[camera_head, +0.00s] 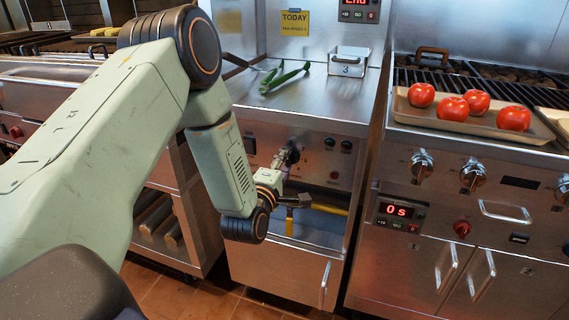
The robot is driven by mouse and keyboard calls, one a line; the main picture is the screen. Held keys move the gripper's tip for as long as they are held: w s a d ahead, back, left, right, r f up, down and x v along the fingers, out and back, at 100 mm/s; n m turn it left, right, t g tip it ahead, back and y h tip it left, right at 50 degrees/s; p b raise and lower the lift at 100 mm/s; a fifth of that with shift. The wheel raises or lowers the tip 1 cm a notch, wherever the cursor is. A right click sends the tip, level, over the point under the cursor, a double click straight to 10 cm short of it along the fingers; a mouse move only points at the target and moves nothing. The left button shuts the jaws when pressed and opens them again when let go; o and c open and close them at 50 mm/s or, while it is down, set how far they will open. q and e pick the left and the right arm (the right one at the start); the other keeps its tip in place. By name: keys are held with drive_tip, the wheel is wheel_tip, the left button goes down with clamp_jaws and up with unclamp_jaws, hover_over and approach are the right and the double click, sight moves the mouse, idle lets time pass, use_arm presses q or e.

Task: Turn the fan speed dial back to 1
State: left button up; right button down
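The dial under my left gripper is a dark round knob (293,154) on the steel front panel of the middle counter. My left arm comes in from the left, and my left gripper (284,160) is at this knob, overlapping it in the view. The fingers are small and partly merged with the knob, so I cannot tell whether they grip it. The dial's mark and number are not readable. A yellow note (295,22) on the back wall reads "TODAY" with a smaller line about fan speed. My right gripper is not in view.
Two small dark knobs (329,142) sit right of the dial. A yellow bar (325,209) crosses an opening below. A tray (480,130) of tomatoes rests at right.

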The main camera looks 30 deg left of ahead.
use_arm(q)
drive_tip(key=o, duration=0.3)
drive_tip(key=shift+s, duration=0.1)
drive_tip(key=v, duration=1.1)
drive_tip(key=shift+s, duration=0.4)
drive_tip(key=shift+d, duration=0.15)
